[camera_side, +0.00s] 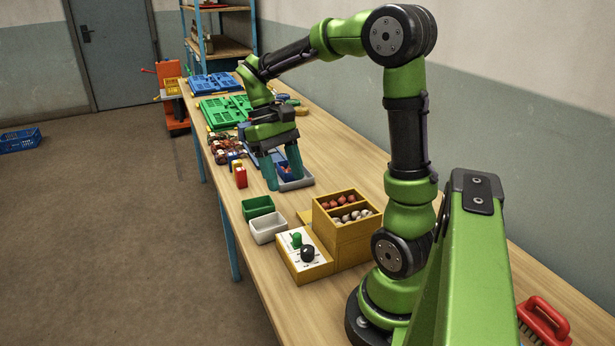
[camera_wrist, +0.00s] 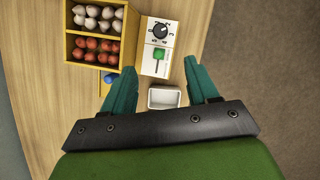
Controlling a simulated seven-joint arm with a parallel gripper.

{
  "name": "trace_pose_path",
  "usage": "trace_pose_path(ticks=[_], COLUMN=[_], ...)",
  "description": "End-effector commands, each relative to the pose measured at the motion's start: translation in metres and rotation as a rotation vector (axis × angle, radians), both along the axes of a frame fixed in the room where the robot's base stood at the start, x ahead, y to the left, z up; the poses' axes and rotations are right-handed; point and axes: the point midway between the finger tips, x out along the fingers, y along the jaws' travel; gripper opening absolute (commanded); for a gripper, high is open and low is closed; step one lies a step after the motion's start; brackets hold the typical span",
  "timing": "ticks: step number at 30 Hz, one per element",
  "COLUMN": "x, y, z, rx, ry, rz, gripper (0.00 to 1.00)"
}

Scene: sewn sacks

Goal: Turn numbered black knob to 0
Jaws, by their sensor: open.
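The numbered black knob (camera_side: 307,253) sits on the white top of a yellow box (camera_side: 305,269), at its near right part in the side view. In the wrist view the knob (camera_wrist: 161,31) is near the top of the panel, with digits printed around it. Which digit its mark faces is too small to tell. A green lever or switch (camera_side: 296,240) is on the same panel. My gripper (camera_side: 283,183) is open and empty, with teal fingers above the table, farther along it than the panel. In the wrist view the fingers (camera_wrist: 163,93) are spread and apart from the knob.
A yellow two-compartment crate (camera_side: 343,231) of red and white items stands beside the panel. A white bin (camera_side: 268,228) and green bin (camera_side: 258,207) stand at the table's edge. A grey tray (camera_side: 297,184) lies beneath my gripper.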

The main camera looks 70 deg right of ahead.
Motion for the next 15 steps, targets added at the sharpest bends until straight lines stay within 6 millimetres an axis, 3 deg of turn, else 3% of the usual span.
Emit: trace_pose_path(ticks=[5, 15], x=[-0.006, -0.032], y=[0.003, 0.016], z=[-0.018, -0.085], rx=[0.004, 0.006], ry=[0.001, 0.006], rz=[0.003, 0.002], gripper=[0.59, 0.59])
